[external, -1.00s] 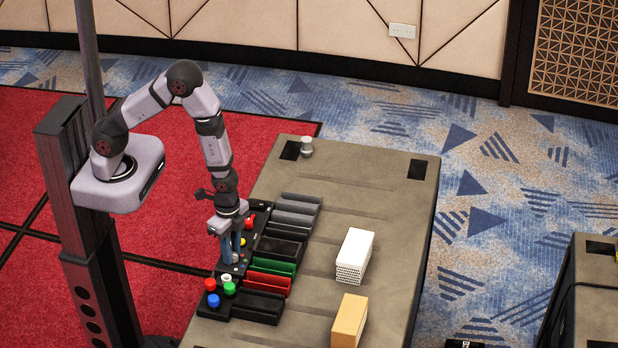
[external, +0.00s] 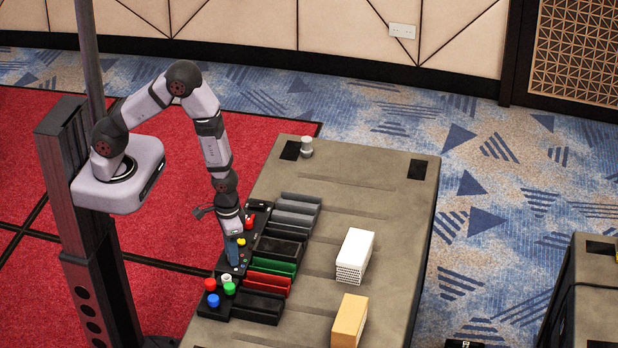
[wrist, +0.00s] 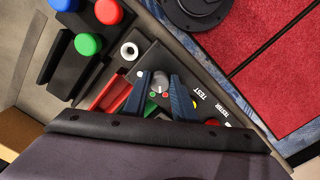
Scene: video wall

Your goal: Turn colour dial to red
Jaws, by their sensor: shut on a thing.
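The colour dial is a small grey knob (wrist: 158,84) on the black control panel, seen in the wrist view. Small red and green dots (wrist: 159,95) show beside it. My gripper (wrist: 161,77) has its two blue fingers on either side of the knob and is shut on it. Which way the dial points is too small to tell. In the external view my gripper (external: 233,262) points down at the panel, and its fingers hide the dial.
Red (wrist: 109,12), green (wrist: 88,44), blue (wrist: 65,4) and white (wrist: 129,50) buttons stand near the dial. Coloured trays (external: 270,282) lie beside the panel. A white box (external: 354,256) and a tan box (external: 349,320) stand further right on the table.

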